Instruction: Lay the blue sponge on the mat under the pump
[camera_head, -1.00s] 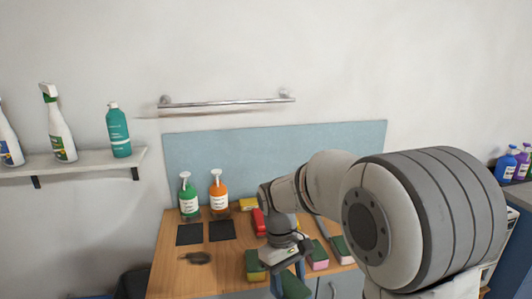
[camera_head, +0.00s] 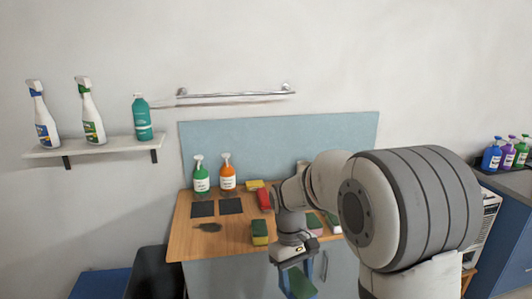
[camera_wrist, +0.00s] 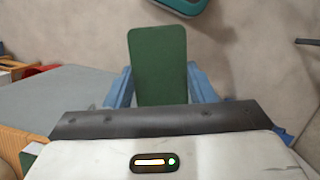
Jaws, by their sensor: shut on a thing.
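My gripper (camera_head: 297,280) is shut on a sponge with a green top face (camera_head: 302,284), held in front of the table's front edge. In the wrist view this green-faced sponge (camera_wrist: 158,65) sits between my blue fingers; the colour of its body is hidden. Two dark mats, a left one (camera_head: 202,209) and a right one (camera_head: 230,206), lie on the table.
A yellow-green sponge (camera_head: 260,233) and a pink-green sponge (camera_head: 314,226) lie near the front edge of the wooden table (camera_head: 184,235). A dark patch (camera_head: 208,227) lies before the mats. A red object (camera_head: 264,200) lies behind. A shelf (camera_head: 100,146) with bottles hangs left.

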